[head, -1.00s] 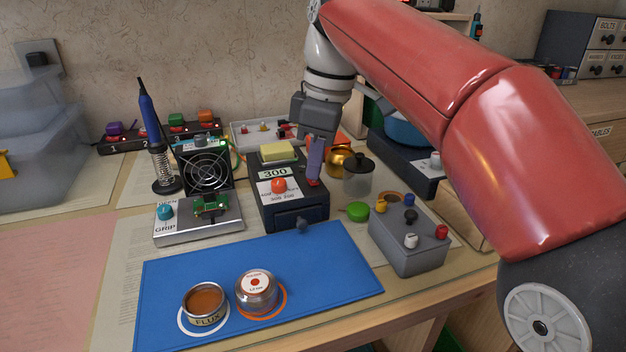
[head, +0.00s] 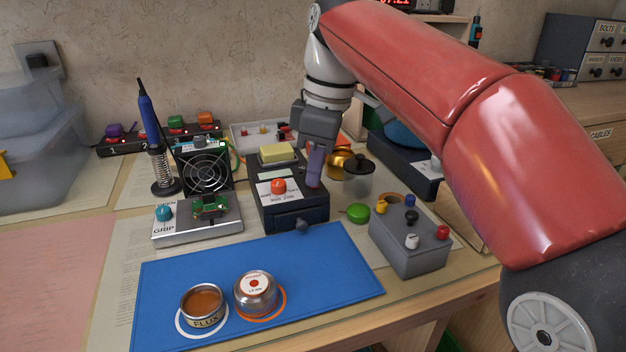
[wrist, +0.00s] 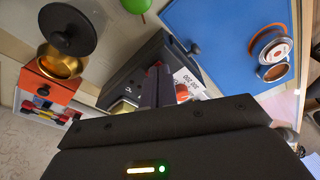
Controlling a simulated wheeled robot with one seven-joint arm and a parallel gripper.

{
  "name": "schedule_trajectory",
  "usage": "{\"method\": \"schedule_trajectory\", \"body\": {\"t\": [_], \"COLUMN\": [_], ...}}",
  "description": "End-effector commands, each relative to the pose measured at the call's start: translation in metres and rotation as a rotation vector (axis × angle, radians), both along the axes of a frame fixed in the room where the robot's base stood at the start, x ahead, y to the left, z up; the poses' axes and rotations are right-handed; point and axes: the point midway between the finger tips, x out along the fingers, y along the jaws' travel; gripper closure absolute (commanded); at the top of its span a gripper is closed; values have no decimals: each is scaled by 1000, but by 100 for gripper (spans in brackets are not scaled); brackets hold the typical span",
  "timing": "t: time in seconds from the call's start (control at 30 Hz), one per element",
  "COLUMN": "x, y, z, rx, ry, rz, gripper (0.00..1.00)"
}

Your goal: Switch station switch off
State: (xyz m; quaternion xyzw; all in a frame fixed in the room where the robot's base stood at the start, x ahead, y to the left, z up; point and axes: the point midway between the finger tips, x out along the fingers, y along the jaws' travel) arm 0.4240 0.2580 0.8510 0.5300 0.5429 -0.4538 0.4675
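The soldering station (head: 292,212) is a dark box with an orange-red knob (head: 278,186), a yellow sponge (head: 277,153) on top and a pale display (head: 272,173) that shows no digits. My gripper (head: 314,182) points down at the right side of the station's top. Its fingers look pressed together with nothing between them. In the wrist view the fingertips (wrist: 158,72) are over the station (wrist: 130,70), beside its white label (wrist: 188,84). The station switch is hidden behind the fingers, and I cannot tell whether they touch it.
A fan (head: 206,174) stands left. The blue mat (head: 325,268) has bare room.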

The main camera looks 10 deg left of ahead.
Motion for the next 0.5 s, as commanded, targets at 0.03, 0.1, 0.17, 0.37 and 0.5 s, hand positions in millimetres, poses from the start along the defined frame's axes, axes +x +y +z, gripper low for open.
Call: {"method": "schedule_trajectory", "body": {"t": [0.03,0.1,0.17,0.37,0.5], "x": [0,0,0,0,0], "y": [0,0,0,0,0], "z": [1,6,11,27,38], "rx": [-3,-3,-3,-2,-2], "ry": [5,5,4,4,3], "rz": [0,0,0,0,0], "gripper": [100,100,100,100,100]}}
